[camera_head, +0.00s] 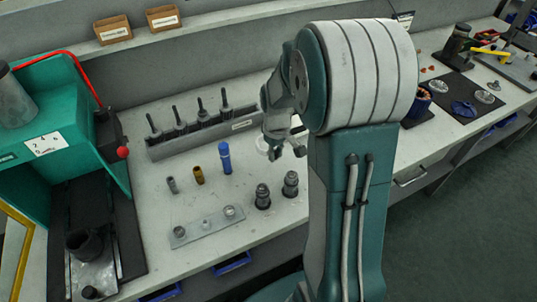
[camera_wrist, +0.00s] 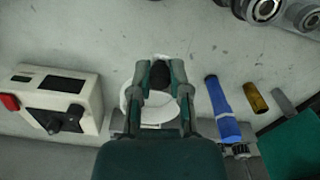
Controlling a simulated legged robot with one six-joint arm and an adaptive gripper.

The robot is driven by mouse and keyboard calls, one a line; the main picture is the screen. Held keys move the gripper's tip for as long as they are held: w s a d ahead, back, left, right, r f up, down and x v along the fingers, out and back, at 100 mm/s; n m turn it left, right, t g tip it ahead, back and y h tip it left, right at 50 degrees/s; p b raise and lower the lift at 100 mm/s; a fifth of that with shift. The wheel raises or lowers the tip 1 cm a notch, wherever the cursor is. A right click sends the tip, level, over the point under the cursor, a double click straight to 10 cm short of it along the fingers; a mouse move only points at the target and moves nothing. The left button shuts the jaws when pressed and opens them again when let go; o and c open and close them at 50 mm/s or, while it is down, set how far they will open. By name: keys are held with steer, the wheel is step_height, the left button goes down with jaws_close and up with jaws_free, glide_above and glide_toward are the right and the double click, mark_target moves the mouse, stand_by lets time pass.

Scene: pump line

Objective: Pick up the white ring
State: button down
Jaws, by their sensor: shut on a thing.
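The white ring (camera_wrist: 127,95) shows in the wrist view around and between the fingers of my gripper (camera_wrist: 160,76). My gripper is shut on it, with the fingers and a dark part covering some of it. In the head view the ring (camera_head: 262,145) is a pale patch beside my gripper (camera_head: 284,153), over the grey bench, partly hidden by my wrist. I cannot tell whether the ring touches the bench.
A blue cylinder (camera_head: 225,158), a brass one (camera_head: 198,175) and a grey one (camera_head: 172,185) stand left of my gripper. A tool rack (camera_head: 200,132) is behind them. Two dark metal fittings (camera_head: 263,196) (camera_head: 290,183) stand in front. A white control box (camera_wrist: 62,100) shows in the wrist view.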

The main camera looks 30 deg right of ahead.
steer(key=s+r, duration=0.1)
steer(key=s, duration=0.1)
steer(key=s+d+r, duration=0.1)
steer(key=s, duration=0.2)
steer(key=s+d+r, duration=0.1)
steer(key=s, duration=0.2)
steer(key=shift+s+r, duration=0.2)
steer(key=shift+r, duration=0.15)
steer(key=c, duration=1.3)
jaws_free()
jaws_close()
